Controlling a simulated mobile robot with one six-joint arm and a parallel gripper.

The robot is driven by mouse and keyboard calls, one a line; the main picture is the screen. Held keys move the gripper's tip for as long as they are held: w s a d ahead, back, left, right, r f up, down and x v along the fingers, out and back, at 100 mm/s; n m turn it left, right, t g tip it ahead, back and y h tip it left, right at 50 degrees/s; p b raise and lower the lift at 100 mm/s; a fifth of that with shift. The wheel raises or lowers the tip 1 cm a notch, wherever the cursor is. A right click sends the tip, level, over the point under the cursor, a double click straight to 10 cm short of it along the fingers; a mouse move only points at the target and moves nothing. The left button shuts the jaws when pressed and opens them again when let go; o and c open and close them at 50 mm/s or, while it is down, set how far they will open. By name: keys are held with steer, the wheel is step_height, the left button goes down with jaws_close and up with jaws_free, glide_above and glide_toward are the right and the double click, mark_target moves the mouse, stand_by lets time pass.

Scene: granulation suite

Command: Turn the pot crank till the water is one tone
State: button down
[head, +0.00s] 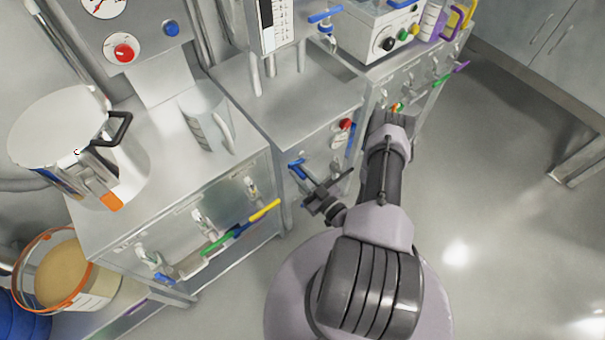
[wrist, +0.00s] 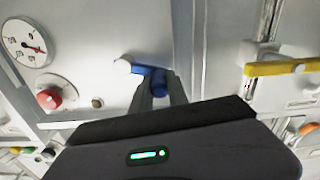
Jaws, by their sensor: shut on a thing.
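My gripper (head: 316,197) is low at the front of the middle steel cabinet. In the wrist view its fingers (wrist: 156,92) are shut on a blue valve handle (wrist: 149,70) with a pale end. In the head view a blue handle (head: 296,168) shows beside the fingers on that cabinet. A large steel pot (head: 55,125) with a pale top and a black handle (head: 112,130) stands on the left cabinet, far from my gripper. An orange piece (head: 110,201) is at its front. I cannot make out a crank or any water in the pot.
A clear jug (head: 206,122) stands right of the pot. An orange-rimmed bucket (head: 65,275) is at lower left. In the wrist view a yellow handle (wrist: 280,68) is at right. The floor at right is clear.

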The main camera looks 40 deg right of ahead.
steer(key=shift+d+r, duration=0.1)
stand_by(0.3)
steer(key=c, duration=1.3)
jaws_free()
